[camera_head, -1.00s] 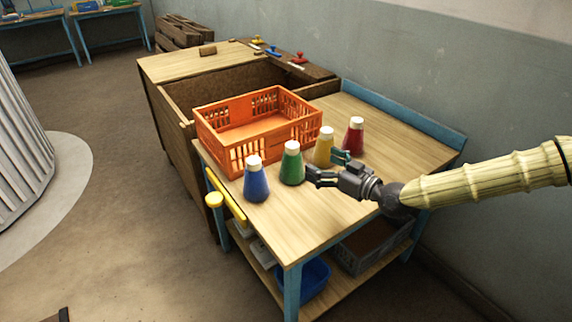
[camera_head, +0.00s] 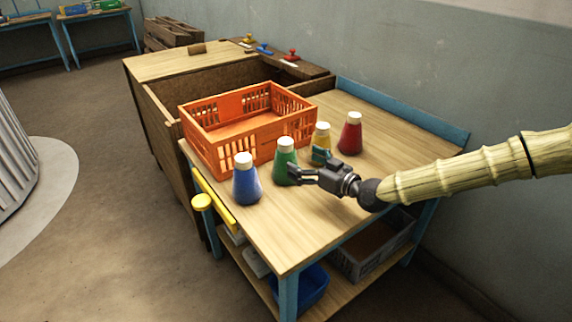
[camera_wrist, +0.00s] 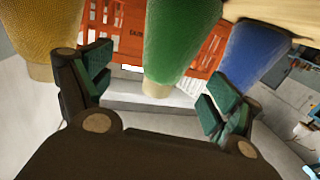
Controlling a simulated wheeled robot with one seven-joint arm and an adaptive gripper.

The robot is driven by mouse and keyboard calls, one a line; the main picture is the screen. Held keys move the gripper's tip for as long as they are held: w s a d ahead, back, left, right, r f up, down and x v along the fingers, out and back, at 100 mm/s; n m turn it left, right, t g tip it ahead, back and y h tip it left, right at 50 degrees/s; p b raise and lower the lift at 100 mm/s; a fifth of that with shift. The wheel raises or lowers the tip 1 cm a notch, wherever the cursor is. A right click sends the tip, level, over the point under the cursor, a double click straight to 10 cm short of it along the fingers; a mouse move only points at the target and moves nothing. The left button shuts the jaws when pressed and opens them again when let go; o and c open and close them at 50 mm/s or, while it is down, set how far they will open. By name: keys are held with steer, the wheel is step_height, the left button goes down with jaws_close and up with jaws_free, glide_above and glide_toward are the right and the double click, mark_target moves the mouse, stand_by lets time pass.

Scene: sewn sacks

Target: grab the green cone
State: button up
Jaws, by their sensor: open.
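The green cone (camera_head: 286,166), with a white top, stands upright on the wooden table between the blue and yellow cones. My gripper (camera_head: 304,164) is open at its right side, fingers pointing toward it. In the wrist view the green cone (camera_wrist: 180,40) hangs upside down in the picture, between the two open fingers of my gripper (camera_wrist: 155,95). Whether either finger touches it I cannot tell.
A blue cone (camera_head: 246,182) stands left of the green one; a yellow cone (camera_head: 321,139) and a red cone (camera_head: 350,136) stand to its right. An orange crate (camera_head: 215,148) is close behind. The table's right part is clear.

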mark_target(286, 156)
steer(key=shift+x, duration=0.8)
steer(key=shift+w+a, duration=0.1)
steer(key=shift+a, duration=0.25)
steer(key=shift+f+p+x, duration=0.15)
steer(key=shift+p+x, duration=0.1)
steer(key=shift+x, duration=0.85)
steer(key=shift+f+p+x, duration=0.15)
steer(key=shift+p+x, duration=0.05)
steer(key=shift+x, duration=0.95)
steer(key=shift+a, duration=0.1)
steer(key=c, duration=1.2)
